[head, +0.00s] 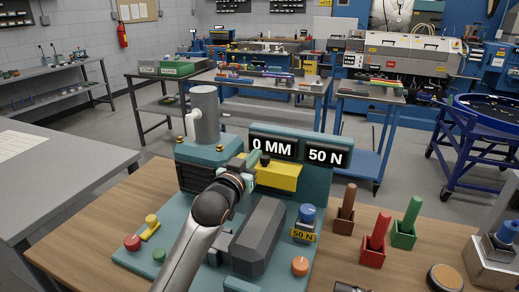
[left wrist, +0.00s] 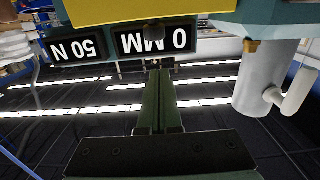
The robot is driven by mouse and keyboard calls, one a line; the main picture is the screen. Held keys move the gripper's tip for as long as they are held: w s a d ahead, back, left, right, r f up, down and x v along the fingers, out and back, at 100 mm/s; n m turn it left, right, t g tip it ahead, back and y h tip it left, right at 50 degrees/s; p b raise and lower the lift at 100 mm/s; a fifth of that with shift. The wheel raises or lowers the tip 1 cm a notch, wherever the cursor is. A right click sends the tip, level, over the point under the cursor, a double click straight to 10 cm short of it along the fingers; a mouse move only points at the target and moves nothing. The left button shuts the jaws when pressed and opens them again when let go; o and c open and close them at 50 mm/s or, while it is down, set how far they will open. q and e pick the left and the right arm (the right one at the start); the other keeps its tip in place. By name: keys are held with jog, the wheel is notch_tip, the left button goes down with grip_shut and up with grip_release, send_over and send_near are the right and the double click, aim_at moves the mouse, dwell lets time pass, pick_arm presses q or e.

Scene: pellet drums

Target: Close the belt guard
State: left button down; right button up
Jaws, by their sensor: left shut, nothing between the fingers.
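The machine (head: 170,240) is a teal bench unit with a grey cylinder on top and a display panel reading "0 MM" and "50 N". A yellow panel (head: 278,175), which looks like the belt guard, sits below the display; its edge also shows at the top of the left wrist view (left wrist: 150,10). My left gripper (head: 252,158) reaches over the machine, beside the left end of the yellow panel. Its green fingers (left wrist: 158,100) are together and empty. I cannot tell whether they touch the panel. My left arm hides part of the machine's middle.
A dark grey angular housing (head: 258,236) stands right of my arm. Red (head: 132,242), yellow and green buttons are at front left; a blue-topped knob (head: 307,213) is at right. Brown, red (head: 374,245) and green (head: 405,228) holders stand on the wooden table, right of the machine.

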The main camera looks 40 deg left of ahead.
pick_arm(q)
jog(key=s+d+f, duration=0.1)
jog(key=s, duration=0.3)
jog(key=w+d+r+g+h, duration=0.1)
jog(key=w+r+g+h, duration=0.1)
jog(key=w+r+g, duration=0.4)
notch_tip(320, 180, up, 6)
jog(key=s+a+g+p, duration=0.1)
jog(key=s+g, duration=0.1)
jog(key=g, duration=0.2)
send_over(264, 158)
notch_tip(264, 158, down, 7)
jog(key=shift+s+f, duration=0.1)
jog(key=shift+f, duration=0.1)
notch_tip(264, 158, down, 3)
jog(key=shift+f, duration=0.15)
jog(key=shift+f+p, duration=0.3)
jog(key=shift+f, duration=0.15)
pick_arm(e)
jog(key=shift+s+d+r, duration=0.15)
jog(key=shift+s+r, duration=0.2)
jog(key=shift+r, duration=0.4)
